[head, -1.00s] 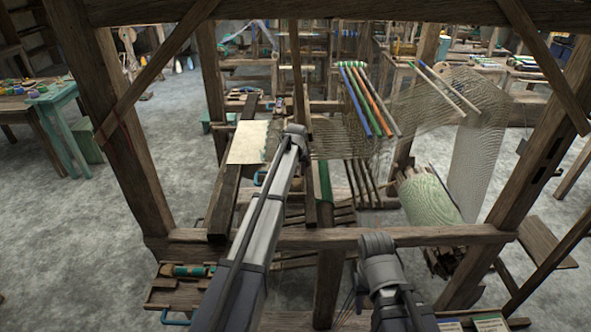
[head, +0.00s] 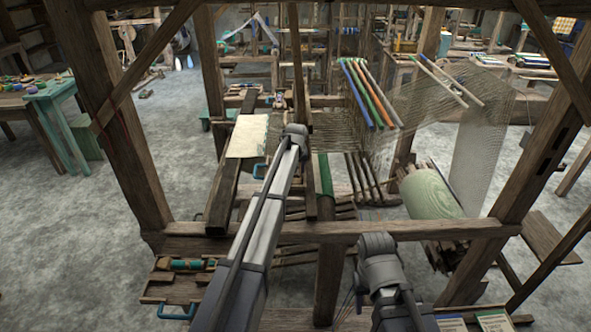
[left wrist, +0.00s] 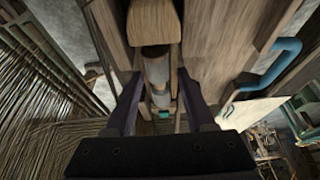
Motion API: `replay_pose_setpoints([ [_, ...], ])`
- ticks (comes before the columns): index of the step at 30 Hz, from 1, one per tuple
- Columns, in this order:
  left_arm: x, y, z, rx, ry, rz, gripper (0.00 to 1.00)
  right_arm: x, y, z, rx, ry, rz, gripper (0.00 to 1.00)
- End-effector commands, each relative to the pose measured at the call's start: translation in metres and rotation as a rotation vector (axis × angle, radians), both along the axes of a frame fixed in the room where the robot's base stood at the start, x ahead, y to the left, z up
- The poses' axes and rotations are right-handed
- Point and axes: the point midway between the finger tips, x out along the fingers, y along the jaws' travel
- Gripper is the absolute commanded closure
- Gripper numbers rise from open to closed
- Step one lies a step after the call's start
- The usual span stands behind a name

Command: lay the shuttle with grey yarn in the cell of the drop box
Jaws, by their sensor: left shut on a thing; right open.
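In the left wrist view the shuttle with grey yarn (left wrist: 157,67) is a wooden body with a grey wound middle, lying lengthwise between the fingers. My left gripper (left wrist: 158,106) is shut on it. In the head view my left arm hides the shuttle and left gripper. My right gripper (head: 352,300) is open, low at the front of the loom; its fingers are small and partly hidden.
A pale cloth sheet (head: 246,136) lies beside my left arm. A wooden tray (head: 158,291) with a teal-wound shuttle (head: 190,265) is at lower left. Loom posts and the front beam (head: 440,229) surround the arms. Warp threads (left wrist: 40,75) run at left.

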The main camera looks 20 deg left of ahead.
Motion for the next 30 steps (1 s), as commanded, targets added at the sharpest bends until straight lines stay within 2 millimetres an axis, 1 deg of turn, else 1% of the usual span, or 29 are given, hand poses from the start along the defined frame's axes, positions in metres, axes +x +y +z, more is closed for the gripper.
replay_pose_setpoints([
  [1,0.0,0.0,-0.005,0.0,0.0,0.0,1.0,0.0,0.0,-0.005,0.0,0.0,0.0,0.5],
  [3,0.0,0.0,-0.005,0.0,0.0,0.0,1.0,0.0,0.0,-0.005,0.0,0.0,0.0,0.5],
  [4,0.0,0.0,-0.004,0.0,0.0,0.0,0.44,0.0,0.0,-0.004,0.0,0.0,0.0,0.5],
  [13,0.0,0.0,-0.003,0.0,0.0,0.0,0.11,0.0,0.0,-0.003,0.0,0.0,0.0,0.5],
  [23,-0.001,0.0,-0.002,0.0,0.0,0.0,0.1,0.0,0.0,-0.002,0.0,0.0,-0.001,0.5],
  [26,-0.002,-0.001,0.003,0.0,0.0,0.0,0.1,0.0,0.0,0.003,0.0,0.0,-0.001,0.5],
  [30,-0.006,-0.002,0.015,0.0,0.0,0.0,0.1,0.0,0.0,0.015,0.0,0.0,-0.001,0.5],
])
